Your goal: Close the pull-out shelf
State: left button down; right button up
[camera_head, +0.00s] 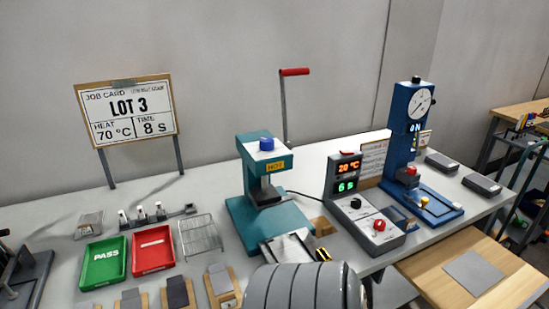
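The pull-out shelf (440,261) is a light wooden board at the lower right. It sticks out from below the front edge of the white table (335,172), so it stands open. A flat grey sheet (475,272) lies on it. The shelf's near right part runs out of the picture. Neither of my grippers shows in the head view.
A grey ribbed rounded shape (303,289) at the bottom centre hides part of the table's front edge. A control box (362,215), a blue press (402,140) and a teal press (262,185) stand on the table. Another wooden bench (515,112) is at the far right.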

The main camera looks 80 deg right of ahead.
aim_at(466, 269)
jog(key=z, duration=4.2)
jog(key=l+z, duration=0.15)
jog(key=l+u, duration=0.15)
jog(key=i+l, duration=0.05)
jog(key=l, duration=0.05)
